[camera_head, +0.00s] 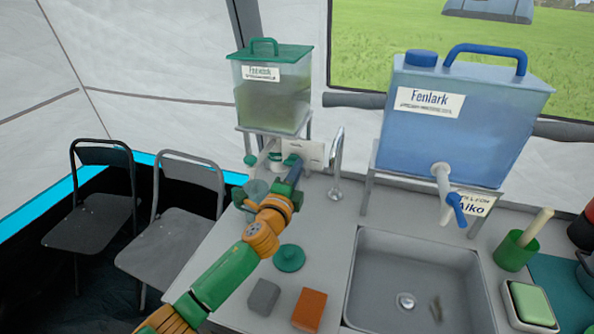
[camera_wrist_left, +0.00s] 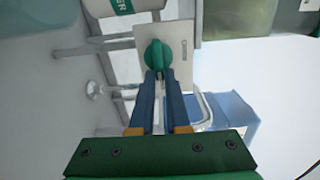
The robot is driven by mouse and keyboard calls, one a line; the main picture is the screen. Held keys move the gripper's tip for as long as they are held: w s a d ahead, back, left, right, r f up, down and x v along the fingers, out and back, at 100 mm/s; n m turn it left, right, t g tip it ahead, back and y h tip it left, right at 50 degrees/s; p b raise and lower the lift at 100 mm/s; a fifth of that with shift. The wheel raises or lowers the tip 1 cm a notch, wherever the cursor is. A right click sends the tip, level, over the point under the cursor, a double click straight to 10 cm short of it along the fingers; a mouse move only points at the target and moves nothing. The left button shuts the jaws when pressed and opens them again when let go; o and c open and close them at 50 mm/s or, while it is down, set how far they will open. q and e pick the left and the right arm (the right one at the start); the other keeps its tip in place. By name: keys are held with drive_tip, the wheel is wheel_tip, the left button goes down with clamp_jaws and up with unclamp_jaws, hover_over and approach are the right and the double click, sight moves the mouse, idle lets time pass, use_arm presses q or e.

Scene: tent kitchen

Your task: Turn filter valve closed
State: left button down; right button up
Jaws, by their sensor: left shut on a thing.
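A green filter valve knob (camera_wrist_left: 157,54) sits on a pale plate (camera_wrist_left: 180,48) in the left wrist view. In the head view the plate (camera_head: 312,153) is below the green-lidded tank (camera_head: 270,105), and the knob is partly hidden by my gripper. My left gripper (camera_head: 296,167) reaches up to it. In the left wrist view its two blue fingers (camera_wrist_left: 161,76) are close together, with their tips at the knob's lower part, shut on it. The knob's exact turn angle is hard to read. My right gripper is in neither view.
A blue tank (camera_head: 452,120) with a blue-handled tap (camera_head: 455,205) stands right, behind the sink (camera_head: 385,258). A thin metal faucet (camera_head: 336,165) rises close right of my gripper. A green lid (camera_head: 289,258), grey block (camera_head: 263,297) and orange-brown block (camera_head: 309,310) lie on the counter.

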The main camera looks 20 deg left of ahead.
use_arm(q)
drive_tip(key=c, duration=0.9)
unclamp_jaws()
drive_tip(key=s, duration=0.7)
drive_tip(key=shift+a, duration=0.2)
